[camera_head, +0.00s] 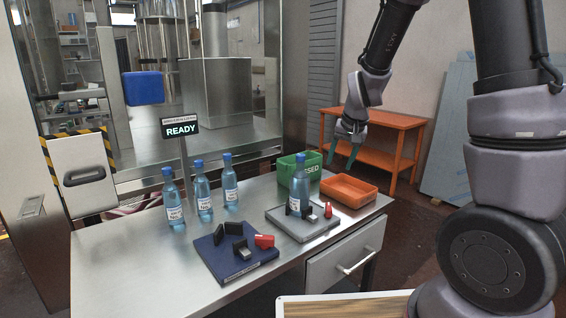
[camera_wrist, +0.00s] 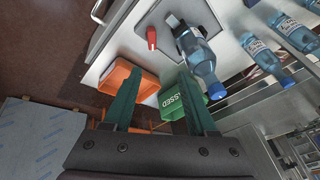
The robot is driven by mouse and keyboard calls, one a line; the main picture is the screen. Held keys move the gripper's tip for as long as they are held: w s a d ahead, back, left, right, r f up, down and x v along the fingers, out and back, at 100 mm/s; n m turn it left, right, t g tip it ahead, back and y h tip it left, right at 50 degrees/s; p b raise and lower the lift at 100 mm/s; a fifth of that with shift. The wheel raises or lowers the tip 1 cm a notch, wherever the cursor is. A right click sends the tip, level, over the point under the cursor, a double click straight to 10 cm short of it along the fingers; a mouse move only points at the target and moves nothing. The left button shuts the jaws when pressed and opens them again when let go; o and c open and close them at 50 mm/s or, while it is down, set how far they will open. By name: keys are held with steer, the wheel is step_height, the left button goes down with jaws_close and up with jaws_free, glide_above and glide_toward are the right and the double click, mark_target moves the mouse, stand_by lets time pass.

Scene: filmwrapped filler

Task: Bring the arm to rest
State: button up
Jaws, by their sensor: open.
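My arm (camera_head: 370,85) reaches in from the right in the head view. My gripper (camera_head: 347,148) hangs in the air above the orange tray at the table's right end. In the wrist view its two green fingers (camera_wrist: 158,108) are spread apart, with nothing held between them. The orange tray (camera_head: 350,191) and the green bin (camera_head: 299,170) lie below and beyond the fingers; the wrist view also shows the orange tray (camera_wrist: 117,75) and the green bin (camera_wrist: 172,104), each partly hidden by a finger.
Three blue bottles (camera_head: 203,197) stand on the metal table (camera_head: 130,262). Another bottle (camera_head: 299,188) stands in a grey fixture (camera_head: 287,224) with a red clamp. A dark blue plate (camera_head: 222,262) bears black and red parts. A READY sign (camera_head: 181,129) stands behind. An orange bench (camera_head: 380,118) is at the back.

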steer(key=s+d+r+t, duration=0.1)
steer(key=s+d+r, duration=0.1)
steer(key=s+r, duration=0.8)
steer(key=s+d+r+m+t, duration=0.1)
steer(key=s+d+r, duration=0.2)
steer(key=s+r, duration=0.7)
steer(key=shift+s+d+t+y, duration=0.3)
steer(key=shift+s+t+y, duration=0.1)
steer(key=shift+s, duration=0.55)
